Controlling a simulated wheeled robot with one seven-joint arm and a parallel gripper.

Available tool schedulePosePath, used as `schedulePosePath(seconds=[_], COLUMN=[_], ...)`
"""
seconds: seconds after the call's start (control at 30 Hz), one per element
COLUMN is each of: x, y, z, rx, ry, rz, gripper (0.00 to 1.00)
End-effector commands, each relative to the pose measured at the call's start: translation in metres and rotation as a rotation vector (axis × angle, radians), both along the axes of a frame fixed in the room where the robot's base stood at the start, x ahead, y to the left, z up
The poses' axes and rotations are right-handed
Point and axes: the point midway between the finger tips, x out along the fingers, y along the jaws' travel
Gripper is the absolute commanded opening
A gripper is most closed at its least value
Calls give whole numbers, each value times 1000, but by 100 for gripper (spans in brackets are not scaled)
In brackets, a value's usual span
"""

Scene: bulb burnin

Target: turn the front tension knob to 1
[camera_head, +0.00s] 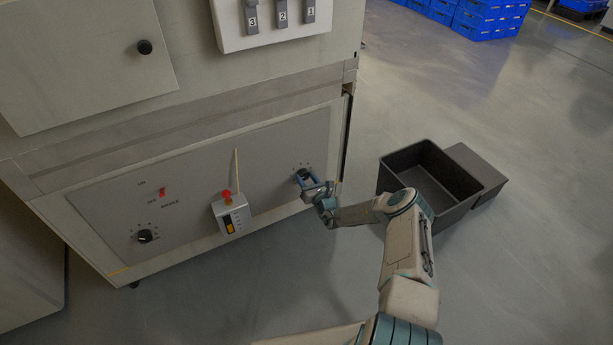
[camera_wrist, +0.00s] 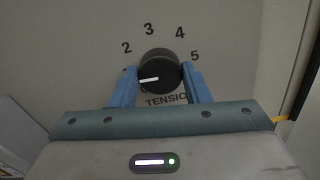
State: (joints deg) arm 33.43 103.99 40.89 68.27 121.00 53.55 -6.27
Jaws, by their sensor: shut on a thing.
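The black tension knob (camera_wrist: 160,66) sits on the grey panel, with "TENSIO…" printed below it in the wrist view. The numbers 2, 3, 4 and 5 show around it. Its white pointer line points left and slightly down, toward the left finger. That finger covers the place on the scale below 2, so the number there is hidden. My gripper (camera_wrist: 160,76) is shut on the knob, one blue finger on each side. In the head view, my gripper (camera_head: 315,188) is at the right end of the lower panel, at the knob (camera_head: 303,174).
A second black knob (camera_head: 145,236) and a red switch (camera_head: 162,192) are on the panel's left. A small box with a red button (camera_head: 232,214) juts out mid-panel. A dark open bin (camera_head: 405,180) stands on the floor right of my arm.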

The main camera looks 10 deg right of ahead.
Motion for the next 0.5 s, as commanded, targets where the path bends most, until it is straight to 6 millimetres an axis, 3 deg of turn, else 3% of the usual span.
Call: schedulePosePath(seconds=[0.5], x=[0], y=[0], z=[0], rx=[-67], ry=[-24], rz=[0], gripper=[20])
